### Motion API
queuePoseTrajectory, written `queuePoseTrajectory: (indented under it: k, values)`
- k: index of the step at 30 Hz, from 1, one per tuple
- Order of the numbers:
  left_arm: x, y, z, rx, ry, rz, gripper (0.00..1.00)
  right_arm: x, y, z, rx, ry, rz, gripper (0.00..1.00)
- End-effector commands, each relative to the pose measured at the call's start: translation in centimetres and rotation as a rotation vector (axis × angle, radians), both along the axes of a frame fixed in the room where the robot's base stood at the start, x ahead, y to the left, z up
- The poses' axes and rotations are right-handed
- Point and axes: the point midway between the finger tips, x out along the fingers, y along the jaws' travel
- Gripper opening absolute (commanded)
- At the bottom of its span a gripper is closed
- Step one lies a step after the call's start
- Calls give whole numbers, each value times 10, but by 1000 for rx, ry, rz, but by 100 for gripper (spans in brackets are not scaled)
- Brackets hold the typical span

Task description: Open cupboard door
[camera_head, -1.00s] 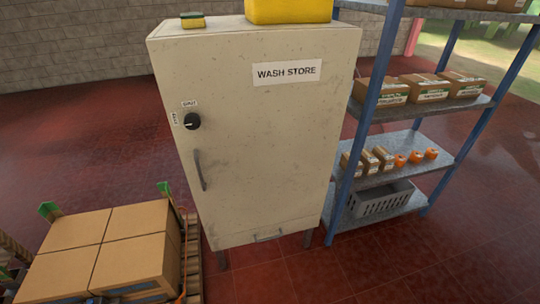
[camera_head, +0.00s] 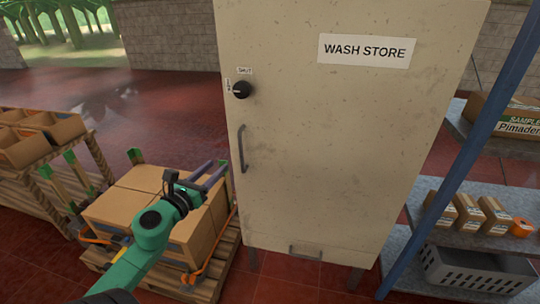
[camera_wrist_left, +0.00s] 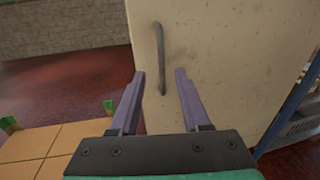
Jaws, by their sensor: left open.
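The cupboard (camera_head: 330,150) is a tall cream cabinet labelled "WASH STORE", and its door looks closed. A dark vertical handle (camera_head: 242,148) is on the left side of the door. A black knob (camera_head: 241,90) is above it, beside small labels, one reading "SHUT". My left gripper (camera_head: 218,172) is open and empty, to the left of the handle and a little below it in the head view. In the left wrist view the handle (camera_wrist_left: 160,58) stands beyond the two open fingers (camera_wrist_left: 160,74), apart from them. My right gripper is not in view.
Cardboard boxes on a pallet (camera_head: 130,212) stand left of the cupboard, below my left arm. A blue-framed shelf (camera_head: 455,165) with boxes and a grey crate (camera_head: 475,270) stands close on the right. Red tiled floor lies open behind on the left.

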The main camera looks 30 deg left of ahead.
Motion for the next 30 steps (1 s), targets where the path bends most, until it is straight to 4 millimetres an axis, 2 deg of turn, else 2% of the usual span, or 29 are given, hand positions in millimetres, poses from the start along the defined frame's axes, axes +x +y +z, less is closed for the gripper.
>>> queuePoseTrajectory:
  k: [2,5,11,19,24,30]
  values:
    - [3,-6,9,56,-8,-17,47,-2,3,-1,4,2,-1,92]
    - [15,-5,12,57,-9,-19,47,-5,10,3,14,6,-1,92]
    - [65,3,14,57,-12,-16,47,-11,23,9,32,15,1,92]
    - [123,13,11,48,-12,-11,47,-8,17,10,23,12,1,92]
    - [141,15,9,47,-9,-12,47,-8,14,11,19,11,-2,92]
    - [145,15,9,47,-7,-13,47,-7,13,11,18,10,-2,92]
